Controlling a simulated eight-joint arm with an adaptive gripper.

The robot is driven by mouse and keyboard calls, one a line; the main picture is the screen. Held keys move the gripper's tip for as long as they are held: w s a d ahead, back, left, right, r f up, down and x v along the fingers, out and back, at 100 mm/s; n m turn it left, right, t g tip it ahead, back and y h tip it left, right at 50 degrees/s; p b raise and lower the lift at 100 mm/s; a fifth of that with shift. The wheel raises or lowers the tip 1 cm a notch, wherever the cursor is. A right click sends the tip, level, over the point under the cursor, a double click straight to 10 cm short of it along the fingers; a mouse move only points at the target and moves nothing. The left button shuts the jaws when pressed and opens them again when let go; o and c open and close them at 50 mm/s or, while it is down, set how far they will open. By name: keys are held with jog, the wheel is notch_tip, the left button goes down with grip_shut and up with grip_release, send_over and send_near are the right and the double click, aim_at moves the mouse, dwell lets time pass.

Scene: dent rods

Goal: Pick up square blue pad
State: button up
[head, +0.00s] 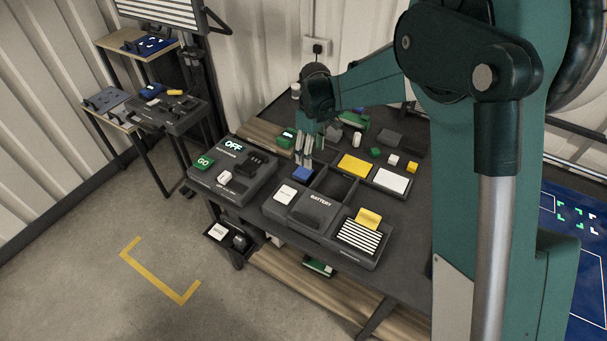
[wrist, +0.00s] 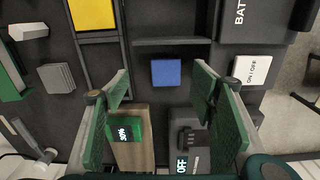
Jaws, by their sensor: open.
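The square blue pad (head: 303,174) lies in a dark compartment of the tray on the workbench. In the wrist view the blue pad (wrist: 166,72) is in plain sight, just beyond and between the fingertips. My gripper (head: 304,161) is above the pad, pointing down. In the wrist view my gripper (wrist: 163,88) has its two green-padded fingers spread apart, one to each side of the pad, with nothing between them. I cannot tell the exact height of the fingertips over the pad.
A yellow pad (head: 354,166) and a white pad (head: 391,181) lie right of the blue one. A BATTERY box (head: 316,208) stands in front. A console with an OFF display (head: 233,146) is to the left. Compartment walls (wrist: 172,42) edge the pad's slot.

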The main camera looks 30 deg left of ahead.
aim_at(304, 172)
jog(key=shift+s+a+f+n, duration=0.15)
jog(key=shift+s+a+f, duration=0.1)
jog(key=shift+a+f, duration=0.45)
jog(key=shift+s+a+f+n, duration=0.15)
jog(key=shift+s+a+f, duration=0.05)
jog(key=shift+a+f, duration=0.45)
jog(key=shift+f, duration=1.2)
jog(key=shift+a+f, duration=0.1)
jog(key=shift+f, duration=2.5)
jog(key=c, duration=1)
